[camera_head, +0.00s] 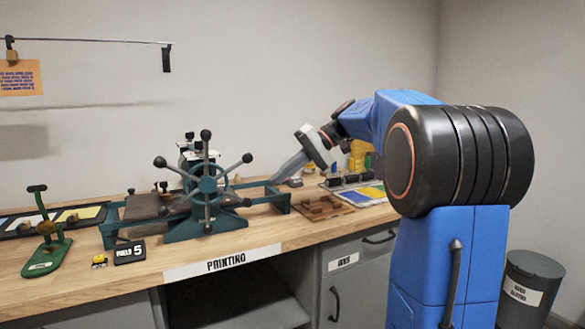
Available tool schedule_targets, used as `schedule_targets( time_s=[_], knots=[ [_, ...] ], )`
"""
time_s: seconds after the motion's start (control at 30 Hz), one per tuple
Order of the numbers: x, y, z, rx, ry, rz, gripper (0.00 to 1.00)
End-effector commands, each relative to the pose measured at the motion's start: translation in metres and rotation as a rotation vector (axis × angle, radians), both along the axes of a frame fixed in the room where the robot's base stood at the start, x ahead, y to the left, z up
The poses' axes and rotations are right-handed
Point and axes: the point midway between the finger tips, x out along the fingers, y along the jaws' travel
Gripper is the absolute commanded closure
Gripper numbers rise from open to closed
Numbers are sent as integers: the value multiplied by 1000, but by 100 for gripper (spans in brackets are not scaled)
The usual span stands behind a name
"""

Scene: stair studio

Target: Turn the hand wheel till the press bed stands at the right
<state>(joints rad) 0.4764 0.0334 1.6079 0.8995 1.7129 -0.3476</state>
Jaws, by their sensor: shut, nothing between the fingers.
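The hand wheel (207,184) is a dark green hub with several spokes ending in black knobs, on the front of the green press (215,224). The press bed (140,207) is a flat dark brown plate on the rails, left of the wheel. The rails (268,187) right of the wheel look bare. My gripper (276,179) reaches in from the right, its fingers pointing down and left. It is shut and empty, over the right part of the rails and right of the wheel. It appears apart from the wheel's knobs.
A brown board (322,207) and a tray with colored patches (372,192) lie right of the press. A grey bin (530,282) stands at the far right.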

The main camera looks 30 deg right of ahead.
Motion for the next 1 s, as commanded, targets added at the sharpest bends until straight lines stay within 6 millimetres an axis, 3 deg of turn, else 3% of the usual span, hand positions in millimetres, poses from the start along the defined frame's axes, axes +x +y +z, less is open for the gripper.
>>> schedule_targets(
  time_s=[0.2, 0.4, 1.0],
  knots=[
    [6, 31, -23, 1, 1, 3, 100],
    [11, 48, -37, 0, 0, 1, 100],
    [13, 55, -44, 4, 0, 0, 100]
  ],
)
